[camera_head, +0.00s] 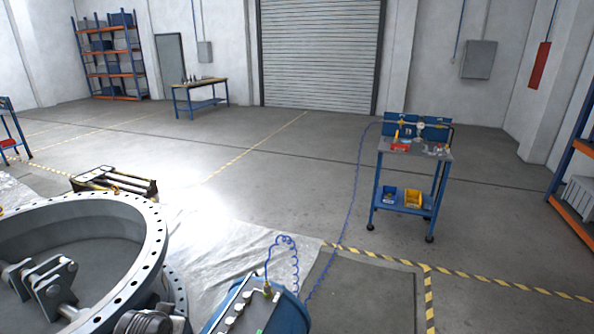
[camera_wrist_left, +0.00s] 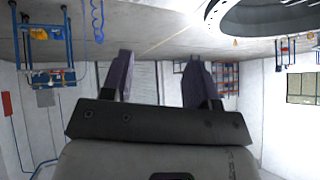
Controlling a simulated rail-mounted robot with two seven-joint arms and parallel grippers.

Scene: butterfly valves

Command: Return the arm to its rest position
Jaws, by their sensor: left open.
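My left gripper (camera_wrist_left: 159,68) shows in the left wrist view, which appears upside down. Its two dark fingers stand well apart with nothing between them. It is held up in free air, and the roller door shows far behind the fingers. Neither gripper shows in the head view, and my right gripper is in neither view. The large grey butterfly valve (camera_head: 154,244) with its bolt-holed flange lies at the lower left of the head view. Its ring also shows at the upper right of the wrist view (camera_wrist_left: 232,22), apart from the fingers.
A blue trolley (camera_head: 383,188) with bins and fittings stands to the right. A blue-edged unit (camera_head: 290,312) with a coiled hose (camera_head: 295,265) is at the bottom centre. A yellow-black frame (camera_head: 115,181) lies beyond the valve. The middle floor is clear.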

